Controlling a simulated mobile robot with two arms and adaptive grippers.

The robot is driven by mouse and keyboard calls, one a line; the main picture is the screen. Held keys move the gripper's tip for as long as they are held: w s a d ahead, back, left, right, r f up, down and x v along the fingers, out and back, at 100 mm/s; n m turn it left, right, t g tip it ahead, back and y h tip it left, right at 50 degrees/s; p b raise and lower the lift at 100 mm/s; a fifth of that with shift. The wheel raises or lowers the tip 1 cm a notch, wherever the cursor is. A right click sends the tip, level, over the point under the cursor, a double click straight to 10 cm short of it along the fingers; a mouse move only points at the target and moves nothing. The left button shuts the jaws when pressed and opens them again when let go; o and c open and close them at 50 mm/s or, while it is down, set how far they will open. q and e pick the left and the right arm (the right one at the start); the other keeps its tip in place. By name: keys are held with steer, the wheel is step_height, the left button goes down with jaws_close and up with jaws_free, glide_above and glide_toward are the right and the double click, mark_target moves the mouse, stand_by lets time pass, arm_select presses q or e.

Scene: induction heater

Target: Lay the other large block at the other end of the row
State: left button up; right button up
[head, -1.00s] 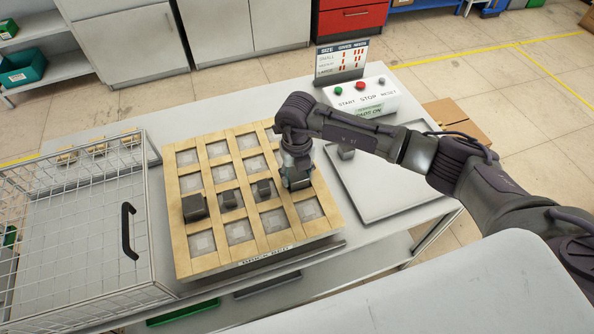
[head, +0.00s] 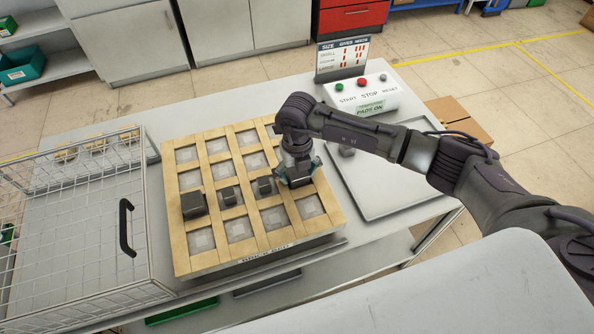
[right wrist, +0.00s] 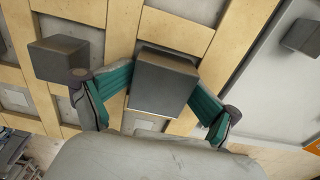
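The large dark grey block (head: 298,183) sits at the right end of a row on the wooden-framed pad grid (head: 183,262). It also shows in the right wrist view (right wrist: 160,88), between the spread teal fingers. My right gripper (head: 298,170) is directly above the block, open, with a finger at either side. The other large block (head: 194,206) is at the row's left end. Two smaller blocks, one at left (head: 228,196) and one at right (head: 264,187), sit between them. My left gripper is not in view.
A grey tray (head: 385,195) right of the grid holds a dark block (head: 347,150), partly behind my arm. A control box (head: 362,98) and a size sign (head: 342,58) stand behind. A wire cage (head: 70,215) with a black handle stands at left.

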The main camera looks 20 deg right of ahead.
steer(key=shift+s+r, duration=0.1)
stand_by(0.4)
steer(key=shift+r+p, duration=0.5)
steer(key=shift+r, duration=0.05)
step_height(320, 180, up, 12)
steer(key=b, duration=0.2)
steer(key=shift+r, duration=0.15)
